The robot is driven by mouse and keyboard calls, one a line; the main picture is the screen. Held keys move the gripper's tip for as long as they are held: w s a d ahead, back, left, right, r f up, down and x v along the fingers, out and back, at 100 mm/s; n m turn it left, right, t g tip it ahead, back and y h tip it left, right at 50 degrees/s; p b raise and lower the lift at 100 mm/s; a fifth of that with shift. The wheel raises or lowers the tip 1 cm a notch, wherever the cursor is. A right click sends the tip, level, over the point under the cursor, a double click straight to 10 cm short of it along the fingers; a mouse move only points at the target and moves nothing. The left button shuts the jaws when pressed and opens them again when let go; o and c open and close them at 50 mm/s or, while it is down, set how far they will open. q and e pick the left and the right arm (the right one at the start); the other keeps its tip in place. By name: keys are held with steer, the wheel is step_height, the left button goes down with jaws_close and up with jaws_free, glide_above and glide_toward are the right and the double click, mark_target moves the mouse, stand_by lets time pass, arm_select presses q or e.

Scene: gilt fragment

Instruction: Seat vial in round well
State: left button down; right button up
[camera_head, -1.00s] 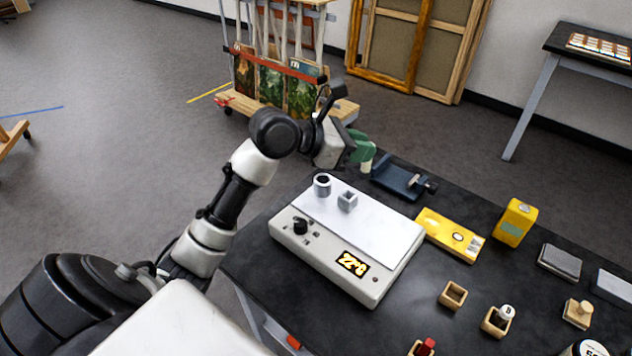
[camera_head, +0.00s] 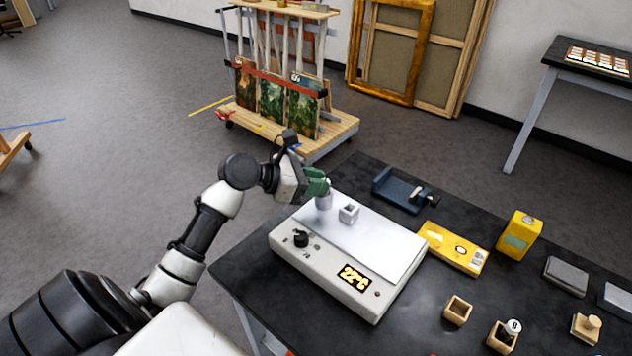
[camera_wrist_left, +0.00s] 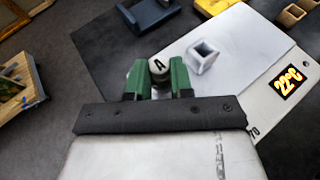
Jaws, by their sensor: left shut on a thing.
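My left gripper (camera_head: 319,183) is at the round well (camera_head: 323,202), on the far left corner of the white hotplate (camera_head: 355,243). In the left wrist view its green fingers (camera_wrist_left: 158,78) are shut on a vial (camera_wrist_left: 157,66) whose pale cap is marked "A". In the head view the fingers hide most of the vial. It is directly over or in the round well; how deep it sits I cannot tell. A square well (camera_head: 349,213) stands to the right on the same plate and looks empty. My right gripper is not in view.
The hotplate's display (camera_head: 354,278) reads 22°C. Wooden holders (camera_head: 457,310) stand at the lower right, one with a vial (camera_head: 512,328). A painting cart (camera_head: 330,140) stands behind the table.

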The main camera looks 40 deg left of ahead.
arm_select(q)
steer(key=c, duration=1)
jaws_free()
steer(key=shift+f, duration=0.1)
steer(key=shift+s+a+r, duration=0.15)
steer(key=shift+s+r, duration=0.05)
steer(key=shift+r, duration=0.05)
steer(key=v, duration=1.1)
steer(key=shift+s+a, duration=0.2)
